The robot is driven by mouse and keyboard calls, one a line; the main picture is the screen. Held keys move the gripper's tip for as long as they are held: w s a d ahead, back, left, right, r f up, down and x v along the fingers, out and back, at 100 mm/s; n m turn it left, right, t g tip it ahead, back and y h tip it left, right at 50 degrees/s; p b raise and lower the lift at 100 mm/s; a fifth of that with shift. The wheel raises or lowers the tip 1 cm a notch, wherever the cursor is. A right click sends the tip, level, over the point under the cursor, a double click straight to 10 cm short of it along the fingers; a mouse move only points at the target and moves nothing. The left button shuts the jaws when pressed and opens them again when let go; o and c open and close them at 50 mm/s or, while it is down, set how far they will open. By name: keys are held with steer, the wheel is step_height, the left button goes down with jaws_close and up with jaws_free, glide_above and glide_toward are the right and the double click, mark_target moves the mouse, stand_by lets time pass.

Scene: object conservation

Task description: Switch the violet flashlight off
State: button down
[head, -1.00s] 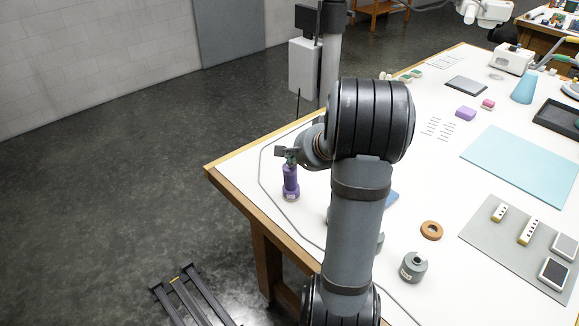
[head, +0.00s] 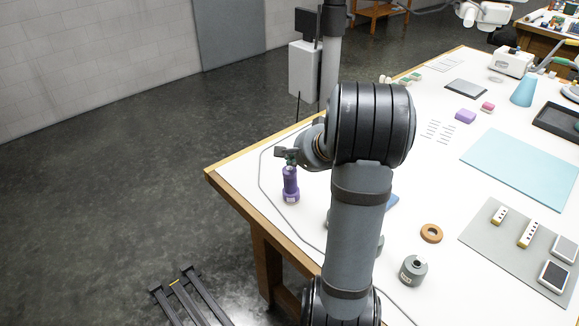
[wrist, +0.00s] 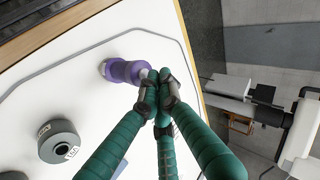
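The violet flashlight (head: 291,186) stands upright on the white table near its left edge, below my gripper (head: 288,160). In the wrist view the flashlight (wrist: 121,71) shows its violet body, with a pale end close beside my gripper's fingertips (wrist: 159,94). The green fingers are drawn together, their dark tips bunched with no clear gap. The tips are at the flashlight's upper end; I cannot tell whether they touch it. The switch and any light are not clear in either view.
A grey-green round weight (head: 413,270) and an orange ring (head: 431,233) are on the white table (head: 330,262). A grey cable (head: 260,178) runs around the flashlight. A grey mat (head: 510,250) with small blocks is at the right. The table's wooden edge (head: 238,203) is close on the left.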

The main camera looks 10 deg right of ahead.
steer(key=shift+r, duration=0.2)
steer(key=r+p, duration=0.2)
steer(key=r, duration=0.1)
steer(key=r+p, duration=0.2)
steer(key=shift+s+a+r+p, duration=0.15)
steer(key=shift+a+r+p, duration=0.05)
steer(key=shift+r+p, duration=0.2)
steer(key=shift+d, duration=0.1)
